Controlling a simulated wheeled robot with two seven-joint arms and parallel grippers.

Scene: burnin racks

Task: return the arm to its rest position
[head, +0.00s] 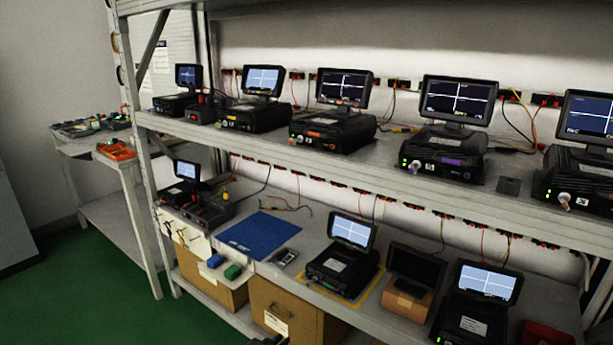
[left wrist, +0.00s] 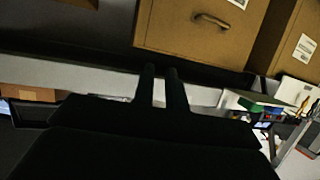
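My left gripper (head: 268,341) shows only as a dark bit at the bottom edge of the head view, in front of the lower shelf. In the left wrist view its two dark fingers (left wrist: 161,85) point up the picture, with a narrow gap between them and nothing held. The fingers appear in front of the rack's edge, below a brown drawer box (left wrist: 205,30) in the picture. The wrist view is dark and the rest of the arm is hidden. My right gripper is in neither view.
A two-level metal rack (head: 330,160) holds several black test units with lit screens. A blue mat (head: 258,234) lies on the lower shelf, near a green block (head: 232,271). Brown boxes (head: 290,312) stand beneath. Green floor (head: 100,300) is clear at left.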

